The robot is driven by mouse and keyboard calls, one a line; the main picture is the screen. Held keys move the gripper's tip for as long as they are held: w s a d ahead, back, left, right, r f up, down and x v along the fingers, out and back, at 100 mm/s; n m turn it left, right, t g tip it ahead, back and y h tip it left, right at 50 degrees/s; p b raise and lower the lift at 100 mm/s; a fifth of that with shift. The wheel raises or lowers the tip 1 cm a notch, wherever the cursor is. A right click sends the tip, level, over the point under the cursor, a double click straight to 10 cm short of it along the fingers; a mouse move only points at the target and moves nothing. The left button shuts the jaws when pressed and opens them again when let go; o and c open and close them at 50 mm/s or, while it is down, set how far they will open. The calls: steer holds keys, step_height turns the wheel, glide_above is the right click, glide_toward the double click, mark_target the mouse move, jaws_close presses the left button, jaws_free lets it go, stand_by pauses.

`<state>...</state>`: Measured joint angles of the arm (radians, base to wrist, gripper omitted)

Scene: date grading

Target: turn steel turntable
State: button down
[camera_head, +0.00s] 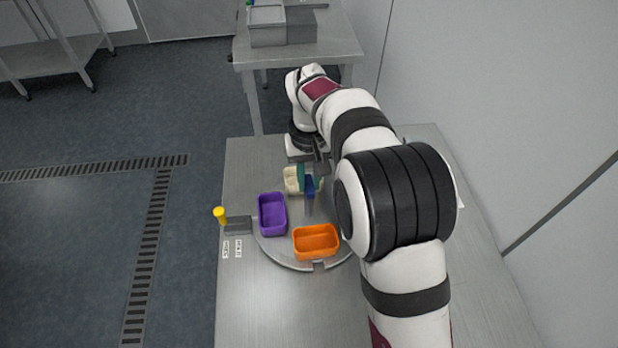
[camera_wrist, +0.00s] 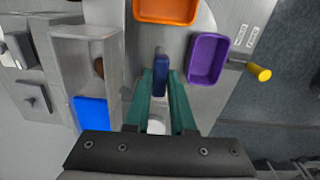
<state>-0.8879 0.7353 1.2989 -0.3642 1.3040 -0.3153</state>
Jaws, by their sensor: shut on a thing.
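The steel turntable (camera_head: 284,259) is a round grey disc on the steel table, partly hidden by my arm. It carries a purple bin (camera_head: 272,214), an orange bin (camera_head: 317,242) and a cream bin (camera_head: 291,181). A dark blue upright post (camera_head: 309,186) stands near its middle. My gripper (camera_head: 304,179) has teal fingers and reaches down at the post. In the wrist view, my gripper (camera_wrist: 162,80) is shut on the blue post (camera_wrist: 162,66), with one finger on each side. The purple bin (camera_wrist: 208,59) and orange bin (camera_wrist: 166,9) lie beyond the fingertips.
A yellow knob (camera_head: 219,215) on a grey block (camera_head: 238,226) stands at the table's left edge, beside two small labels. In the wrist view, a grey tray (camera_wrist: 84,32) holds a brown item and a blue piece. Another table (camera_head: 345,48) with grey boxes stands behind.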

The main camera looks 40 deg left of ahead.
steer(key=shift+n, duration=8.7)
steer(key=c, duration=0.8)
jaws_free()
steer(key=shift+o, duration=0.2)
